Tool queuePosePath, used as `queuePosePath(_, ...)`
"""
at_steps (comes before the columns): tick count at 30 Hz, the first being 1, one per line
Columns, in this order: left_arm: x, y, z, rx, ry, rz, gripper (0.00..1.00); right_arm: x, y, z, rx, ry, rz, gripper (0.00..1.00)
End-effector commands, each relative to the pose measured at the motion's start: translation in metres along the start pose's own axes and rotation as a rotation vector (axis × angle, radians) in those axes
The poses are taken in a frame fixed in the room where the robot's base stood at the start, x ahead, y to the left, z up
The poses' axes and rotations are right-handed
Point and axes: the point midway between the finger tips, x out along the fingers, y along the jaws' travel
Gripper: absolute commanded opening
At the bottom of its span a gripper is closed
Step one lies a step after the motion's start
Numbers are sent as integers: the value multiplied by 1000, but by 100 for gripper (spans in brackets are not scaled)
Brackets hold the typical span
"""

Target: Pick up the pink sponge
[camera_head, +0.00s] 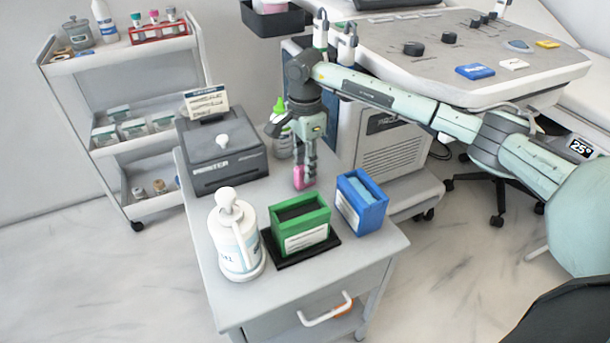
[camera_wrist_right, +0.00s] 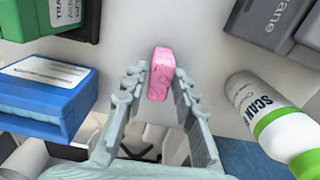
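The pink sponge (camera_head: 299,178) rests on the grey cart top (camera_head: 325,188), behind the green box. My right gripper (camera_head: 305,170) points down at it, with part of the sponge hidden by the fingers. In the right wrist view the sponge (camera_wrist_right: 161,73) lies between the open fingertips of my right gripper (camera_wrist_right: 160,82), with its far end reaching past them. Gaps show beside it, and I cannot tell whether either finger touches it. My left gripper is in neither view.
A green box (camera_head: 302,241) on a black base and a blue box (camera_head: 375,220) stand in front. A white pump bottle (camera_head: 240,255), a grey printer (camera_head: 232,172) and a green-capped bottle (camera_head: 283,145) surround the spot. A large console (camera_head: 440,50) stands at the right.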

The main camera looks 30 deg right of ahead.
Motion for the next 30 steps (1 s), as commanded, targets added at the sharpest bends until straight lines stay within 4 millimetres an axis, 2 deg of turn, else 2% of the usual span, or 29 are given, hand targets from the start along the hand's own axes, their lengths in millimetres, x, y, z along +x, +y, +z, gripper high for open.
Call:
queuePosePath(1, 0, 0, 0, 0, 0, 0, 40, 0, 0, 0, 0, 0, 0, 18)
queuePosePath(5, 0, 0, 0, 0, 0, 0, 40, 0, 0, 0, 0, 0, 0, 1)
queuePosePath(14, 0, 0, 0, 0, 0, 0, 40, -5, -1, 0, 0, -1, -2, 0)
queuePosePath(17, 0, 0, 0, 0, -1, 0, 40, -18, -1, 0, 0, -1, -5, 0)
queuePosePath(24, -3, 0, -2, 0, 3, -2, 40, -67, -1, 0, 0, -1, -5, 0)
queuePosePath(30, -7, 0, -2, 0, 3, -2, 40, -95, -1, 0, 1, 0, -3, 0)
